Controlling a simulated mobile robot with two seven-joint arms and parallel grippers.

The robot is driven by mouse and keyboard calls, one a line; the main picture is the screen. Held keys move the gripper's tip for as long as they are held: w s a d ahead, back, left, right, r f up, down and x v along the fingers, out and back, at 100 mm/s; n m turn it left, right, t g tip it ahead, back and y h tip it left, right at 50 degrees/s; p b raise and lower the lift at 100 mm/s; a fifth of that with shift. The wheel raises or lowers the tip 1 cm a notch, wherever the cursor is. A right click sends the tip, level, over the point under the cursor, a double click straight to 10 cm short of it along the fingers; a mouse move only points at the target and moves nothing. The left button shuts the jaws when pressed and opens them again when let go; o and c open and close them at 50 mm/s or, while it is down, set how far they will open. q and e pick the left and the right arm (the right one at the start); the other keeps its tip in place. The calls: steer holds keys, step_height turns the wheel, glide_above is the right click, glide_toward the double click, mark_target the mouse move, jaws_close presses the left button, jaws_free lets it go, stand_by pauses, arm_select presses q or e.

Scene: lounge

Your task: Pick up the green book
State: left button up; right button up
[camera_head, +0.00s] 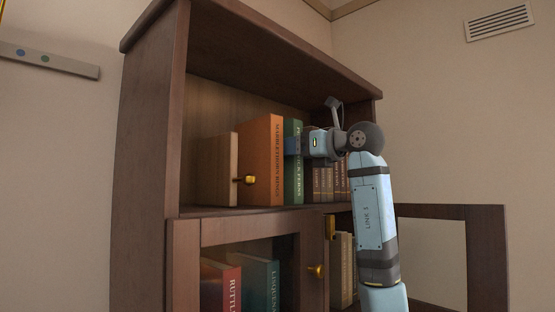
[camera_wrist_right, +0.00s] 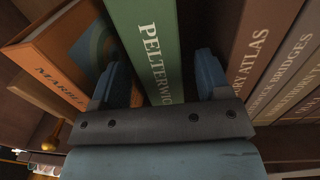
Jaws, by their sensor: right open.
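The green book (camera_head: 293,186) stands upright on the upper shelf of the dark wooden bookcase, between an orange book (camera_head: 262,160) and several brown books (camera_head: 323,184). My right gripper (camera_head: 292,146) is at its spine, and covers part of it in the head view. In the right wrist view the green book's spine (camera_wrist_right: 152,40) lies between the two blue fingers of my right gripper (camera_wrist_right: 158,66). The jaws are open, with one finger on each side of the spine. I cannot tell whether they touch it. My left gripper is not in view.
Below, a framed cabinet door (camera_head: 250,228) fronts red and teal books. Another door frame (camera_head: 485,215) stands open at right. The shelf top is above my arm.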

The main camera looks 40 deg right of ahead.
steer(key=w, duration=0.3)
steer(key=shift+w+a+p, duration=0.25)
steer(key=shift+w+p, duration=0.05)
steer(key=shift+s+d, duration=0.1)
steer(key=shift+s, duration=0.1)
steer(key=shift+c, duration=0.7)
steer(key=c, duration=1.2)
steer(key=shift+o, duration=0.2)
steer(key=shift+r, duration=0.2)
